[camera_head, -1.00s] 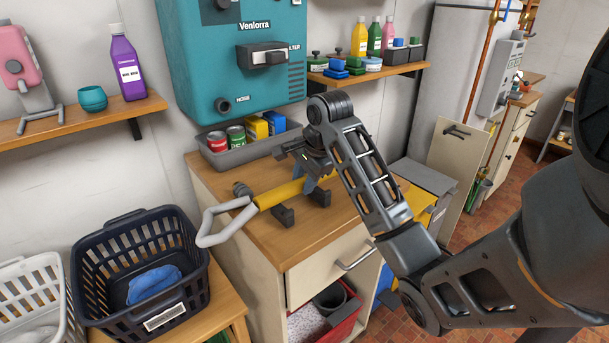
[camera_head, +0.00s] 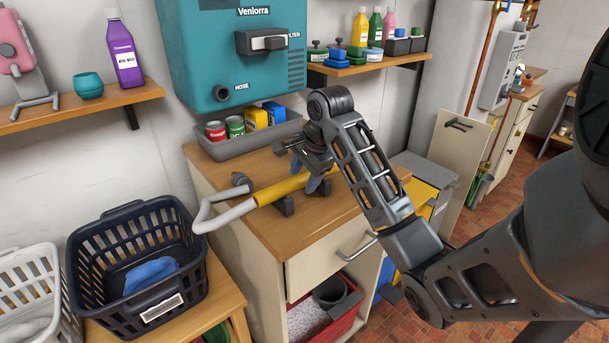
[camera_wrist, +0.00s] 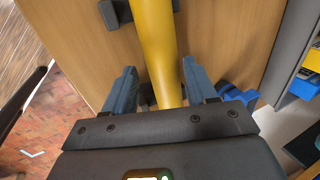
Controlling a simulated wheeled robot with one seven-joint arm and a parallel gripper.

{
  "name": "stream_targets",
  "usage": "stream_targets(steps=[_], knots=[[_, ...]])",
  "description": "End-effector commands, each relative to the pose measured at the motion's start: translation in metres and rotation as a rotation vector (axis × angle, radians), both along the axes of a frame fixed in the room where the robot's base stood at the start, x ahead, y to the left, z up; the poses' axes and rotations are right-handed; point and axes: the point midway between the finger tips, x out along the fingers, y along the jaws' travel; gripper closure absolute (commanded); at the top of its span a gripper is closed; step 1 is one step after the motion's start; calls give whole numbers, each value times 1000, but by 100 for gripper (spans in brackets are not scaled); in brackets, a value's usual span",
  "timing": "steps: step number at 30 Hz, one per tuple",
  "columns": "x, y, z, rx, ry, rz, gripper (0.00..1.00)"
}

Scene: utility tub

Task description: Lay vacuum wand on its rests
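The vacuum wand (camera_head: 282,189) has a yellow tube and a bent grey end (camera_head: 222,213) that sticks out past the cabinet's left edge. It lies low across dark rests (camera_head: 284,206) on the wooden top. In the wrist view the yellow tube (camera_wrist: 157,45) runs between the prongs of one rest (camera_wrist: 112,14). The other rest is mostly hidden behind my fingers. My gripper (camera_wrist: 160,75) is over the tube, one blue finger on each side. Narrow gaps show between fingers and tube, so it looks open around the wand.
A grey bin (camera_head: 250,137) of cans and boxes stands at the back of the cabinet top (camera_head: 265,227), below the teal wall unit (camera_head: 232,60). A dark basket (camera_head: 132,210) with a blue cloth stands at left.

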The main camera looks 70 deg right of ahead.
Motion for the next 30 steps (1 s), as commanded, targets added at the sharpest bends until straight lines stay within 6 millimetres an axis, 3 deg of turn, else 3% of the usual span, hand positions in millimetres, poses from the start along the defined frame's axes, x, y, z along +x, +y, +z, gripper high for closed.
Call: stream_targets(steps=[11,17,21,30], knots=[[0,1,2,0,0,1,35],[-8,6,27,-3,-3,2,35],[-17,10,57,-1,-1,1,35],[-24,14,72,1,1,0,35]])
